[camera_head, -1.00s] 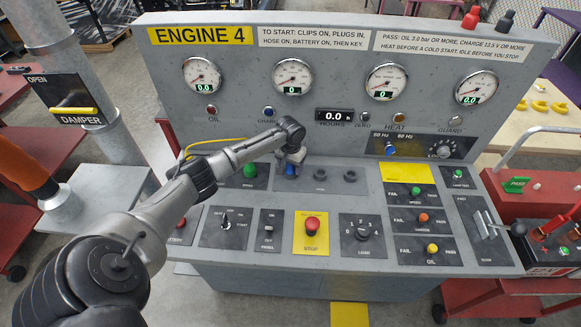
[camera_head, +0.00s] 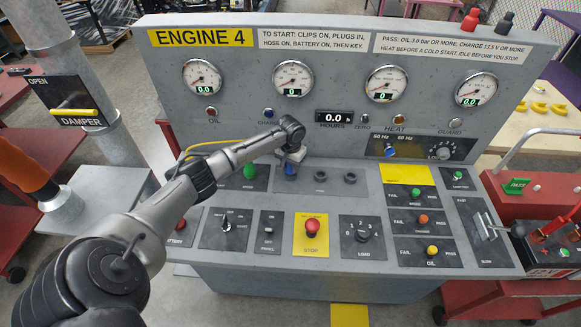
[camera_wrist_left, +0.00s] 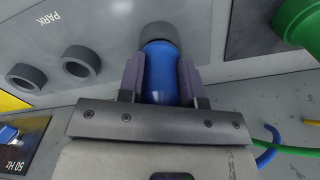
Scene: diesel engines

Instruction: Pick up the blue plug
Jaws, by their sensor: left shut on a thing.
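The blue plug (camera_wrist_left: 160,72) shows in the left wrist view between the two fingers of my left gripper (camera_wrist_left: 160,80), which is shut on it. The plug's far end meets a dark grey round socket (camera_wrist_left: 158,34) in the PARK panel; I cannot tell how deep it sits. In the head view the plug (camera_head: 290,171) is a small blue patch under my left gripper (camera_head: 291,162), at the left of the PARK panel. The rest of it is hidden by the gripper. My right gripper is not in view.
Two empty dark sockets (camera_head: 321,176) are to the right of the plug. A green plug (camera_head: 250,171) stands close on its left. The gauge panel (camera_head: 340,60) rises behind. A red stop button (camera_head: 312,225) and a load knob (camera_head: 362,235) stand in front.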

